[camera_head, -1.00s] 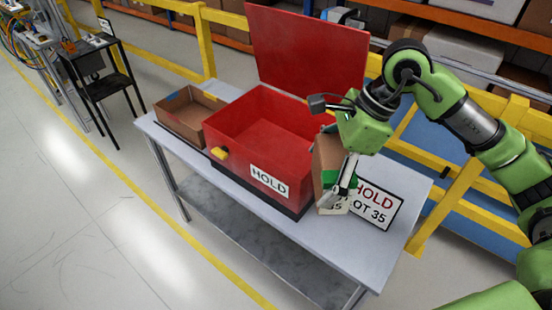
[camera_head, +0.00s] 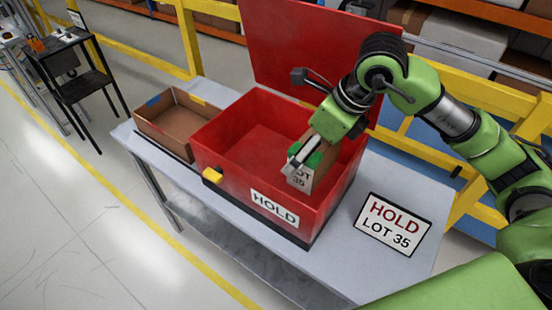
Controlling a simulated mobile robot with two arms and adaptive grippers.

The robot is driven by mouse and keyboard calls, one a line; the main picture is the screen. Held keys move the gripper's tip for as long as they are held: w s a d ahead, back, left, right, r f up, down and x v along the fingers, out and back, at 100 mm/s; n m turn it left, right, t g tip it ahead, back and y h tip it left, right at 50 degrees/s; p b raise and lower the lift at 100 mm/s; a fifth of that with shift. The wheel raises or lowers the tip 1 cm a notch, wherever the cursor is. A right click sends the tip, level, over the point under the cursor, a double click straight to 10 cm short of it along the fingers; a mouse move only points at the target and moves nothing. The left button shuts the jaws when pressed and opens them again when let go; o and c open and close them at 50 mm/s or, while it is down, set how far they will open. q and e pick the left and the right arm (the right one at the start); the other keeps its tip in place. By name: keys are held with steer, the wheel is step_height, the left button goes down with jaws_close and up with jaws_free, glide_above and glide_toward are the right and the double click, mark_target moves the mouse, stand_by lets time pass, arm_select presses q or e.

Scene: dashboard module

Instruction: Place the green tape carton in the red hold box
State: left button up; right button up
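The red hold box (camera_head: 207,158) stands on the grey table with its lid (camera_head: 290,45) raised at the back and a HOLD label on its front. The carton with green tape (camera_head: 301,178) is brown with a white label reading 35. It is tilted, within the right part of the box opening; whether it touches the floor of the box is hidden. My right gripper (camera_head: 302,157) reaches down from the right with its fingers at the carton and appears shut on it. The gripper covers part of the carton. My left gripper is not in view.
An open cardboard tray (camera_head: 160,135) sits left of the red box. A HOLD LOT 35 sign (camera_head: 393,224) lies on the table (camera_head: 330,262) at the right, with clear tabletop around it. Yellow railing (camera_head: 187,38) runs behind the table.

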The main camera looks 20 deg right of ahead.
steer(key=w+f+p, duration=0.1)
steer(key=w+f, duration=0.2)
steer(key=w, duration=0.1)
steer(key=w+a+f+p, duration=0.1)
steer(key=w+f+p, duration=0.1)
steer(key=w, duration=0.2)
steer(key=w+f+p, duration=0.1)
steer(key=w+f, duration=0.2)
steer(key=w, duration=0.1)
steer(key=shift+w+a+f+p, duration=0.15)
steer(key=shift+a+f+p, duration=0.15)
steer(key=shift+a+f, duration=0.1)
steer(key=shift+w+f, duration=0.4)
steer(key=shift+f, duration=0.05)
step_height(320, 180, down, 2)
steer(key=shift+s+f+p, duration=0.1)
steer(key=shift+p, duration=0.9)
steer(key=shift+f, duration=0.25)
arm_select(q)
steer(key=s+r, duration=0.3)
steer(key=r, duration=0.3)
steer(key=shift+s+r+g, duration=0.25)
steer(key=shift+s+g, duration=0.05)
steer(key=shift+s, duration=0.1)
arm_select(e)
steer(key=shift+f, duration=0.1)
